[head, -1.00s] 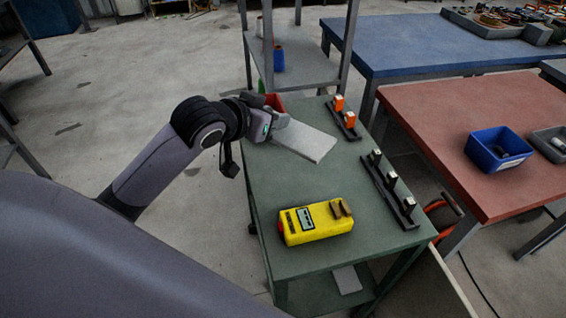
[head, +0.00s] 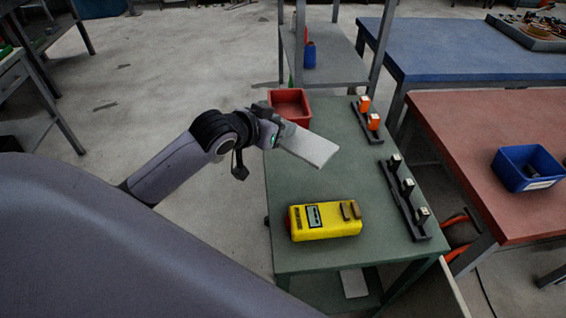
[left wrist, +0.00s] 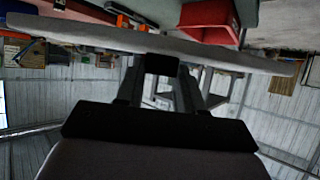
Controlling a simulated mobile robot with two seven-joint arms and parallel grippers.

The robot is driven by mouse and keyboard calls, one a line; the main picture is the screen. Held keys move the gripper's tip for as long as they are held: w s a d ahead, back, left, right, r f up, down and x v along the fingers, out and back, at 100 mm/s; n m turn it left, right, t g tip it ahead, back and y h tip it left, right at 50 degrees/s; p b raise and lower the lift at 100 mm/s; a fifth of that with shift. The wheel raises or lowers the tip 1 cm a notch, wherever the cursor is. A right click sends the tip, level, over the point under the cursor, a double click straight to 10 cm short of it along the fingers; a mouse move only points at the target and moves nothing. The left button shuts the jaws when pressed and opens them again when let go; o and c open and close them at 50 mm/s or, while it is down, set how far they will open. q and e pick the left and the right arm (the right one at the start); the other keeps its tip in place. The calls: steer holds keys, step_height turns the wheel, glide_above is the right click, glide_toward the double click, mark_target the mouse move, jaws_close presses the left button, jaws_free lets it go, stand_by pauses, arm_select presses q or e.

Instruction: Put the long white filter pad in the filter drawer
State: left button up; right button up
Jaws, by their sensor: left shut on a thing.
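The long white filter pad (head: 312,147) is a flat pale slab in the head view, above the green table. My left gripper (head: 281,134) is shut on its near-left end, and the pad sticks out to the right. In the left wrist view the pad (left wrist: 90,33) lies across the top of the picture, with the left gripper (left wrist: 160,66) on its middle edge. I cannot pick out the filter drawer for certain. My right gripper is not in view.
On the green table (head: 310,190) are a yellow device (head: 322,230), a red bin (head: 290,103) at the back left, and black racks at the right, one with orange-topped pieces (head: 373,121). A blue bin (head: 525,166) stands on the red table (head: 480,120).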

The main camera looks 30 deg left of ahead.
arm_select(q)
step_height(320, 180, down, 12)
steer(key=shift+f+b, duration=0.1)
steer(key=shift+b, duration=0.3)
steer(key=o, duration=1)
